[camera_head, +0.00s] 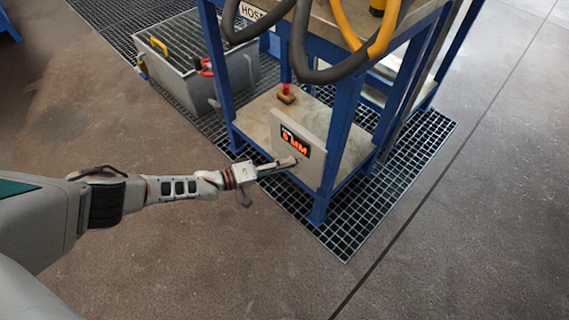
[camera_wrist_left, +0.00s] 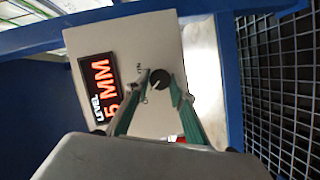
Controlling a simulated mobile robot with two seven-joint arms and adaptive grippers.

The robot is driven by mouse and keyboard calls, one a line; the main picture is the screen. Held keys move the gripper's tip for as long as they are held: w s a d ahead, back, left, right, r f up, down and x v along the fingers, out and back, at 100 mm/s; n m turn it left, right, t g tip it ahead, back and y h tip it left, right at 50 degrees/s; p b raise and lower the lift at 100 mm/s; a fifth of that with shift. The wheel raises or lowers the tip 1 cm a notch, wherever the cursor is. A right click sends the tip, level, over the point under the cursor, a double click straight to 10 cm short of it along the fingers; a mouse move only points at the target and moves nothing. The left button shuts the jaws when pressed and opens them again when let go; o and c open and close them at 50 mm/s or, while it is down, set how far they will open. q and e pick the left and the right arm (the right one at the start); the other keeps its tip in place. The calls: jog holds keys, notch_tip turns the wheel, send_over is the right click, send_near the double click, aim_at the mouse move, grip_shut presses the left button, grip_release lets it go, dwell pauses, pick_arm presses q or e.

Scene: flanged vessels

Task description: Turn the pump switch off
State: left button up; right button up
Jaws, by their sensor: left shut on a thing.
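The pump switch (camera_wrist_left: 159,79) is a round black knob with a pale pointer line, on the face of a light grey control panel (camera_wrist_left: 155,42). In the head view the panel (camera_head: 313,133) is fixed at the front of the blue-framed stand. My left gripper (camera_head: 291,162) reaches the panel below the display, and its fingers hide the knob there. In the left wrist view its green-padded fingers (camera_wrist_left: 160,90) are shut on the knob from both sides. My right gripper is not in view.
Blue stand legs (camera_head: 337,150) flank the panel, above a dark floor grating (camera_head: 345,235). Thick black and yellow hoses (camera_head: 343,70) hang from the stand. A grey tank (camera_head: 185,75) stands behind at the left. The floor in front is clear.

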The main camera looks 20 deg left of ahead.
pick_arm(q)
jog(key=shift+n, duration=0.3)
jog(key=o, duration=1.1)
jog(key=v, duration=1.2)
jog(key=shift+f, duration=0.1)
